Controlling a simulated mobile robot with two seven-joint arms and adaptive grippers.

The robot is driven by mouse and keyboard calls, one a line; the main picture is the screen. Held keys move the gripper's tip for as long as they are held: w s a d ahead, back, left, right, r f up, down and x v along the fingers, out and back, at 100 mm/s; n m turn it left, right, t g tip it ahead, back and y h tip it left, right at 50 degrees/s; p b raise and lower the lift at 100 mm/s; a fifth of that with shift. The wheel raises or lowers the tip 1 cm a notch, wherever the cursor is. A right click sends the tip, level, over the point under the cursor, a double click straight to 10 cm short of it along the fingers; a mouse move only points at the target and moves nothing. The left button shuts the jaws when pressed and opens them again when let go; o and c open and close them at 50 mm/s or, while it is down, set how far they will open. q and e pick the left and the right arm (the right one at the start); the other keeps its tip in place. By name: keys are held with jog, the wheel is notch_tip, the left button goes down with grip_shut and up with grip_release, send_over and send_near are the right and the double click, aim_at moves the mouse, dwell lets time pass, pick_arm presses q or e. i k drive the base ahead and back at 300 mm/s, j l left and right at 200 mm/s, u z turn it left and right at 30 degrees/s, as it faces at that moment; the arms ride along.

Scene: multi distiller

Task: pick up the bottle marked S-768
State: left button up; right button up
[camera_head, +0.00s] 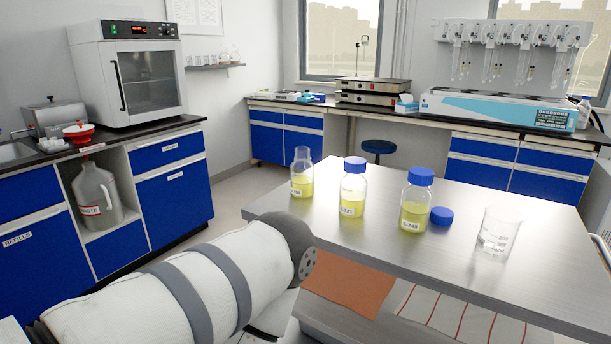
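Three clear bottles of yellow liquid stand upright in a row on a steel table (470,190). The left bottle (302,182) has no cap. The middle bottle (352,195) and the right bottle (415,208) have blue caps. Each has a white label, too small to read for certain; I cannot tell which one is S-768. My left arm comes in from the lower left and its visible part ends just in front of the table's left part. Neither gripper shows.
A loose blue cap (441,216) lies beside the right bottle. An empty glass beaker (497,236) stands further right. Below the table are an orange mat (350,285) and a striped surface. Blue cabinets, an oven (130,75) and a distiller (500,106) stand behind.

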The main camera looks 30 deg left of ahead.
aim_at(302, 171)
jog(key=j+z, duration=0.2)
jog(key=j, duration=0.3)
jog(key=k+j+z, duration=0.15)
jog(key=j, duration=0.35)
jog(key=j+z, duration=0.2)
jog(key=j, duration=0.25)
jog(key=k, duration=0.05)
